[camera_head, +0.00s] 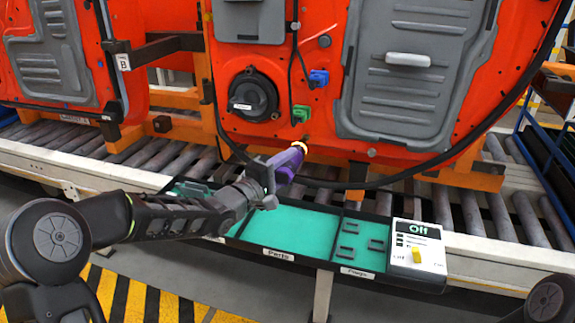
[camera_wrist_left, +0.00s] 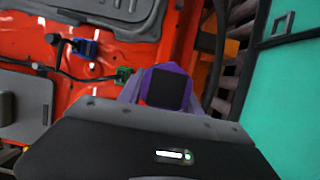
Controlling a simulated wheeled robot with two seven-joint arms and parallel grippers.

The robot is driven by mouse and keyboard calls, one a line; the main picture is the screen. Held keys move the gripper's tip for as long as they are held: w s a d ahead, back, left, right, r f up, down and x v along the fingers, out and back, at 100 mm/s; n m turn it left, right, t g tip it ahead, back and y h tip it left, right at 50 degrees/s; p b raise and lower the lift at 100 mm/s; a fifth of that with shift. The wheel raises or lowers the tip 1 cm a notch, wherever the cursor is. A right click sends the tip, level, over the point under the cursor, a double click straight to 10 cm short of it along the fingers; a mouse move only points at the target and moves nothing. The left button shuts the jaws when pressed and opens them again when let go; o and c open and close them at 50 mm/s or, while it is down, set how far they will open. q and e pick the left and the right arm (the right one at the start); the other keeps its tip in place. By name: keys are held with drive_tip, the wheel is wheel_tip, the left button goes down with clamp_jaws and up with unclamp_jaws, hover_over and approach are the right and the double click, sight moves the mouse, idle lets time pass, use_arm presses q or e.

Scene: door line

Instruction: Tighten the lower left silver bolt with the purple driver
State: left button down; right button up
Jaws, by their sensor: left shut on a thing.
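The purple driver (camera_head: 287,165) is held in my left gripper (camera_head: 268,178). Its yellow front end points up and right at the lower edge of the red door (camera_head: 330,90), just below the green connector (camera_head: 301,113). I cannot tell whether the tip touches the door. The lower left silver bolt is not clearly visible near the tip. In the left wrist view the purple driver (camera_wrist_left: 163,82) stands end-on above the gripper body, with the red door behind. Its tip is hidden there. My right gripper is out of view.
A black-rimmed parts tray (camera_head: 320,237) with teal compartments lies under my left forearm, in front of the roller conveyor (camera_head: 478,215). A white switch box (camera_head: 418,250) reading "Off" stands at its right end. A blue connector (camera_head: 318,78) and black cables are on the door.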

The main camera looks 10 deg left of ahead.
sight(280, 178)
use_arm(q)
drive_tip(key=shift+w+r, duration=0.2)
drive_tip(key=shift+w, duration=0.15)
idle(0.9)
drive_tip(key=shift+s+a+f+p, duration=0.1)
drive_tip(key=shift+s+p, duration=0.3)
drive_tip(key=shift+s, duration=1.35)
drive_tip(key=shift+s+a+f+p, duration=0.1)
drive_tip(key=shift+s+p, duration=0.25)
drive_tip(key=shift+s, duration=1.35)
